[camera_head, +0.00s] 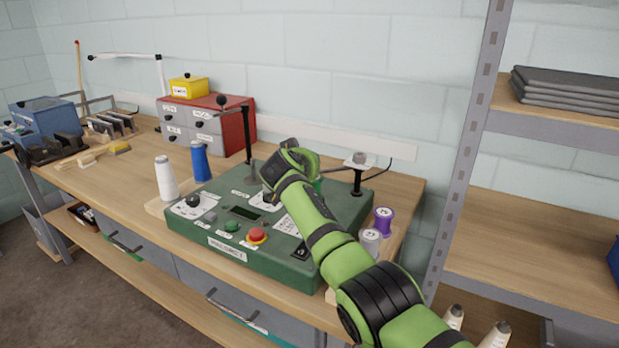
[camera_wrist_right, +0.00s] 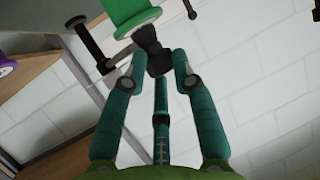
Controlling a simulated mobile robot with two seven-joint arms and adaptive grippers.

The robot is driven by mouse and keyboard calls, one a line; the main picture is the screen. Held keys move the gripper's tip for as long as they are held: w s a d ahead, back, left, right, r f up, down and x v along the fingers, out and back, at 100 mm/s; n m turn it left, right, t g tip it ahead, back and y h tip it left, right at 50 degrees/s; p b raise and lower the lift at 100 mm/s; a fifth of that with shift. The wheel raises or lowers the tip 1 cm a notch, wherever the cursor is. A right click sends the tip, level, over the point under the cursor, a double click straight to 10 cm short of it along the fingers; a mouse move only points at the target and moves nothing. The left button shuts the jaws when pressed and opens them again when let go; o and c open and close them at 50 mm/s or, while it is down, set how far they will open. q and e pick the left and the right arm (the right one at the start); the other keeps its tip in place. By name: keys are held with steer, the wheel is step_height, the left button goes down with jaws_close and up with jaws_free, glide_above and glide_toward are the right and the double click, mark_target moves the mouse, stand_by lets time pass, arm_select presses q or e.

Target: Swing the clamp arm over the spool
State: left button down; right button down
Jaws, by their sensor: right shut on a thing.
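The green spool (camera_wrist_right: 125,10) is at the top of the right wrist view; in the head view a sliver of green (camera_head: 319,185) shows behind my forearm. My right gripper (camera_head: 284,157) is above the back of the green control box. In the wrist view its fingers (camera_wrist_right: 155,75) are shut on a dark block, seemingly the clamp arm's handle (camera_wrist_right: 153,50), close beside the spool. A dark rod (camera_wrist_right: 116,58) runs to the left of this block. Whether the clamp arm lies over the spool is hidden by my arm in the head view. My left gripper is out of view.
The green control box (camera_head: 225,250) stands on the wooden bench.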

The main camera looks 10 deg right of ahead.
steer(key=shift+w+d+r+m+h+b, duration=0.15)
steer(key=shift+d+r+m+h+b, duration=0.1)
steer(key=shift+r+m+h+b, duration=0.2)
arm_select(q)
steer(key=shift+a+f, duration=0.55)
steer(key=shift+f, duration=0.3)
arm_select(e)
steer(key=shift+r, duration=0.2)
steer(key=shift+w+r, duration=0.1)
steer(key=shift+r, duration=0.05)
steer(key=c, duration=0.9)
jaws_free()
steer(key=shift+w, duration=0.1)
steer(key=shift+w+d+f, duration=0.15)
steer(key=shift+w+f, duration=0.15)
steer(key=shift+f, duration=0.25)
steer(key=shift+s+a, duration=0.2)
steer(key=shift+s, duration=0.05)
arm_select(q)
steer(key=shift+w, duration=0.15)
arm_select(e)
steer(key=v, duration=1.1)
steer(key=shift+s+a+r, duration=0.1)
steer(key=shift+s+r, duration=0.15)
